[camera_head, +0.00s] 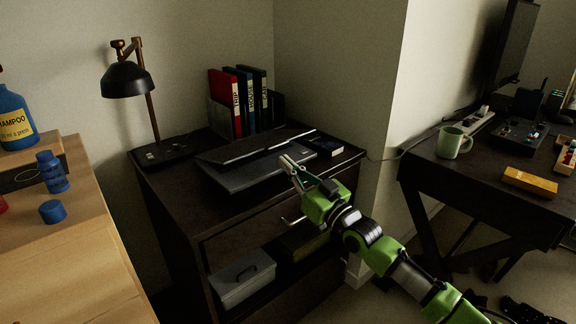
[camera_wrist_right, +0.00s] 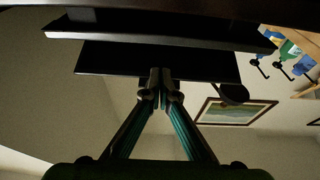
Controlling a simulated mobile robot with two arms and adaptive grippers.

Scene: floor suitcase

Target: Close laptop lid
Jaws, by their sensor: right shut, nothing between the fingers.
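A dark laptop stands on top of the dark cabinet in the head view. Its base (camera_head: 240,180) lies flat and its lid (camera_head: 243,150) is tilted low over the rear of the base, with a gap between them. My right gripper (camera_head: 287,161) is shut and empty at the right side of the laptop, close to the lid's edge. In the right wrist view, which appears upside down, the shut fingertips (camera_wrist_right: 161,75) overlap the dark lid panel (camera_wrist_right: 115,60); I cannot tell whether they touch it. My left gripper is not in view.
A black desk lamp (camera_head: 127,80) stands left of the laptop, and binders (camera_head: 223,88) stand behind it. A small dark box (camera_head: 325,146) lies to its right. The cabinet's lower compartment holds a grey box (camera_head: 242,281). A desk with a green mug (camera_head: 451,143) stands at right.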

